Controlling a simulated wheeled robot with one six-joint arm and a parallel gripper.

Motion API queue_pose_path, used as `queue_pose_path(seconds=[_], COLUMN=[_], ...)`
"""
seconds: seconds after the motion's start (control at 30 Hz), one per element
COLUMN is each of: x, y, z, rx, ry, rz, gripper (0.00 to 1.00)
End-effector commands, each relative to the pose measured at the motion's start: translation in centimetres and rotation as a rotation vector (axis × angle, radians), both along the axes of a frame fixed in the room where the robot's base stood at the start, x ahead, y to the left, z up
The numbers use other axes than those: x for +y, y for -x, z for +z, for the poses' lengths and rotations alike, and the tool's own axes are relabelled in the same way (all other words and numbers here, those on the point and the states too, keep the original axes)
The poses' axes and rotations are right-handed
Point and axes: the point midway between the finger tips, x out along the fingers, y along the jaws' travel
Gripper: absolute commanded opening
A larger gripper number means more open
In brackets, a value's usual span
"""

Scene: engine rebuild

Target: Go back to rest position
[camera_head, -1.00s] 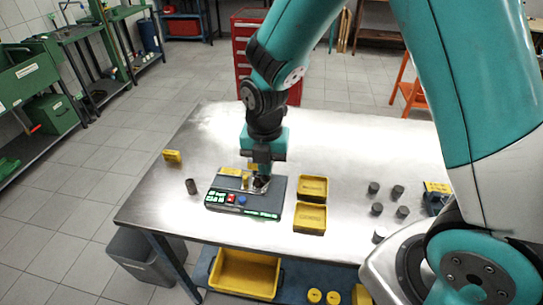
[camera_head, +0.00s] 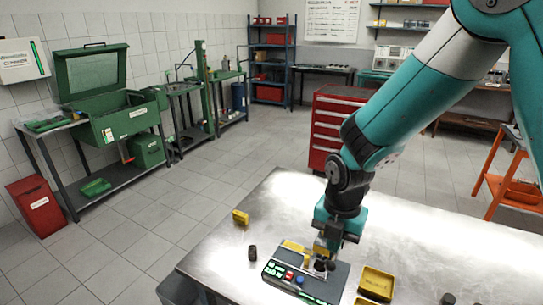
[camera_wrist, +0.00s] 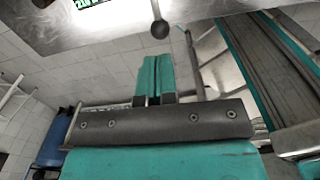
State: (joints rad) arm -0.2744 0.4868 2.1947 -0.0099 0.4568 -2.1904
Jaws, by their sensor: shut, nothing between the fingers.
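My gripper (camera_head: 325,262) is low over a dark testing device with green displays and red and blue buttons (camera_head: 272,272) on the steel table (camera_head: 215,262). In the head view my arm comes down from the upper right, and the fingertips are hard to make out against the device. In the wrist view my teal gripper fingers (camera_wrist: 155,78) are together with nothing visible between them. A dark, round-ended rod (camera_wrist: 160,29) shows beyond the fingertips. Part of a green display (camera_wrist: 88,2) shows at the top edge.
A dark cylinder (camera_head: 252,253) and a yellow block (camera_head: 240,217) stand left of the device. A yellow tray (camera_head: 376,282) is to its right. A red drawer cabinet (camera_head: 330,125) stands behind the table. Open floor (camera_head: 130,240) lies to the left.

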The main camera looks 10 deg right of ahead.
Motion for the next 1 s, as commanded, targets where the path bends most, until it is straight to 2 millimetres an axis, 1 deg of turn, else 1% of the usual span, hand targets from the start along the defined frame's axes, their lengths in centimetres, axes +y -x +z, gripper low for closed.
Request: queue_pose_path(seconds=[0.07,0.13,0.27,0.4,0.6,0.7,0.8,0.9,1.0], x=[0.4,0.9,2.0,3.1,4.0,4.2,4.3,4.4,4.4], y=[0.6,1.6,4.4,8.2,13.8,16.0,17.4,18.2,18.4], z=[0.4,1.0,2.7,4.2,5.3,5.5,5.6,5.7,5.8], rx=[-0.006,-0.002,0.027,0.095,0.225,0.280,0.319,0.340,0.347], ry=[-0.024,-0.058,-0.135,-0.203,-0.253,-0.257,-0.254,-0.249,-0.246], rz=[-0.096,-0.238,-0.583,-0.962,-1.451,-1.629,-1.748,-1.809,-1.829], gripper=[0.00,0.00,0.00,0.00,0.00,0.00,0.00,0.00,0.00])
